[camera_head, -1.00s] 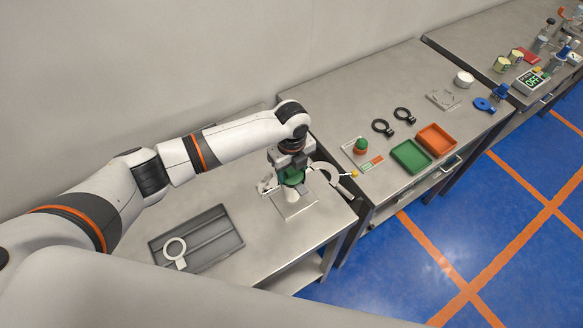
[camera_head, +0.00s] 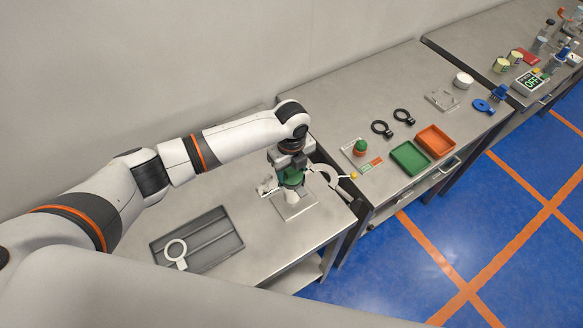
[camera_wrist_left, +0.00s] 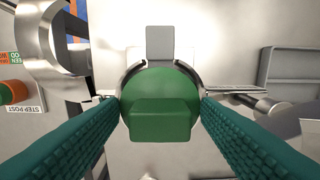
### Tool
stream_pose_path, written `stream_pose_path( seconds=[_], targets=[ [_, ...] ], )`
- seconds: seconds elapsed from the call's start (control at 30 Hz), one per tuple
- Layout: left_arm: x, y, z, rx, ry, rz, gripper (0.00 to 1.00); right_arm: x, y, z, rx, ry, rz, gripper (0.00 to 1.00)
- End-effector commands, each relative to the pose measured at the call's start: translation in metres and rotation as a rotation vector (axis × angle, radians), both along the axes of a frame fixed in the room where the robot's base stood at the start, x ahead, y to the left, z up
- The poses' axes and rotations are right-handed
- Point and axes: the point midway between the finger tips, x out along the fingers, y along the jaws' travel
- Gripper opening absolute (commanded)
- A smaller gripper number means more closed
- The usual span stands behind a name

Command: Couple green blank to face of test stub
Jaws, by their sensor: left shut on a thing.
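My left gripper (camera_head: 291,173) is shut on the green blank (camera_wrist_left: 160,92), with its teal fingers on either side of the blank's raised bar. The green blank also shows in the head view (camera_head: 292,180), directly above the pale test stub (camera_head: 291,196). The stub stands on a metal base plate (camera_head: 297,207). In the wrist view a silvery curved rim shows around the far side of the blank. Whether the blank touches the stub face is hidden. A pale curved clamp arm (camera_head: 327,173) stands open to the right of the stub. My right gripper is not in view.
A grey tray (camera_head: 238,243) holding a white ring (camera_head: 175,250) lies left of the stub. The neighbouring bench carries a green-topped orange post (camera_head: 361,147), black rings (camera_head: 383,127), a green bin (camera_head: 411,158) and an orange bin (camera_head: 436,140). The bench front right of the stub is clear.

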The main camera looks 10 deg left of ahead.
Motion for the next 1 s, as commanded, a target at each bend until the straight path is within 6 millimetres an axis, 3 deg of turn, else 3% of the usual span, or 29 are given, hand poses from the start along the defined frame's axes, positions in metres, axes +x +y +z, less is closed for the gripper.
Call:
stream_pose_path(
  seconds=[1.0],
  targets=[
    [0.0,0.0,-0.012,0.0,0.0,0.0,0.32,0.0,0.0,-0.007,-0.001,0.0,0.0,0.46]
  ],
)
